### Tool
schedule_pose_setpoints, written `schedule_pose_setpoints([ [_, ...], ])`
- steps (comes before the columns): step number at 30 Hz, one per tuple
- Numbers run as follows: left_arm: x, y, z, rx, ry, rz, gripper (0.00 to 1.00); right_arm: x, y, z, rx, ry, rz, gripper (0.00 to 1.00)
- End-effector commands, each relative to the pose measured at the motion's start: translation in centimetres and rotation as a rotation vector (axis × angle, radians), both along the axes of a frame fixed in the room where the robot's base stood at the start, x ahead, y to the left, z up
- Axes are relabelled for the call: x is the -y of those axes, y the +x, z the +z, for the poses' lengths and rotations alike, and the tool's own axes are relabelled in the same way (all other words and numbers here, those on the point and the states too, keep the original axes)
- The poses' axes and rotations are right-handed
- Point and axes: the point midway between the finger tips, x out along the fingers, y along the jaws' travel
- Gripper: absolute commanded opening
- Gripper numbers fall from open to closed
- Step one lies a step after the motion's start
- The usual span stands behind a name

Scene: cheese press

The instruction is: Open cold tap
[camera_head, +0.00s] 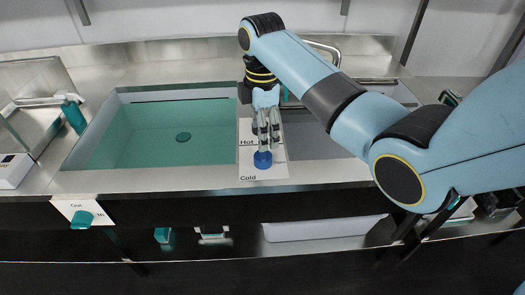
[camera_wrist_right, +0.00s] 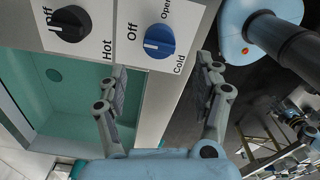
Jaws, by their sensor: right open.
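The cold tap is a blue round knob (camera_head: 262,160) on a white panel (camera_head: 264,174) marked "Cold", at the front edge between the two basins. In the right wrist view the blue knob (camera_wrist_right: 160,41) sits between the words "Off" and "Open", with a pale mark on its face. My right gripper (camera_head: 265,143) is over the panel, just behind and above the knob in the head view. In the right wrist view its two fingers (camera_wrist_right: 162,68) are spread apart with nothing between them, and the knob lies beyond the fingertips. I cannot tell any contact. My left gripper is not in view.
A black hot knob (camera_wrist_right: 69,22) sits beside the cold one. A teal-filled basin (camera_head: 110,97) lies left of the panel. A teal spray bottle (camera_head: 73,114) stands at the far left.

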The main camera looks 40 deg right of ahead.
Motion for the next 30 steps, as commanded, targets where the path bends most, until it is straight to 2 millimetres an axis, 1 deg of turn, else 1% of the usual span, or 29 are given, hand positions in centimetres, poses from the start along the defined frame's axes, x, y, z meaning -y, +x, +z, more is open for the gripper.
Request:
schedule_pose_setpoints([
  [1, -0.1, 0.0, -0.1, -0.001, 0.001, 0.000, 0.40, 0.0, -0.1, -1.2, -0.004, 0.000, -0.001, 0.68],
  [3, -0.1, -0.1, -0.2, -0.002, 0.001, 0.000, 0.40, 0.0, -0.1, -2.6, -0.004, 0.000, -0.001, 0.68],
  [6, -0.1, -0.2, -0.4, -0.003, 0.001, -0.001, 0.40, 0.0, -0.1, -4.5, -0.002, 0.001, -0.001, 0.68],
  [10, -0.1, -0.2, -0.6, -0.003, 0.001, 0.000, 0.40, 0.0, 0.0, -6.4, -0.001, 0.000, -0.001, 0.68],
  [15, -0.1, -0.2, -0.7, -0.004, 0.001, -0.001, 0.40, 0.0, 0.0, -7.5, 0.001, 0.000, -0.001, 0.68],
  [23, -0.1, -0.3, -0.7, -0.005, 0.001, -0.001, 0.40, 0.0, 0.0, -7.6, 0.002, -0.001, -0.002, 0.68],
  [26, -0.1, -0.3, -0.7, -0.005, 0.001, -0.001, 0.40, 0.0, 0.0, -7.6, 0.002, -0.001, -0.002, 0.56],
  [30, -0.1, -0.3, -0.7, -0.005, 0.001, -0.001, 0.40, 0.0, 0.0, -7.6, 0.002, -0.001, -0.002, 0.38],
])
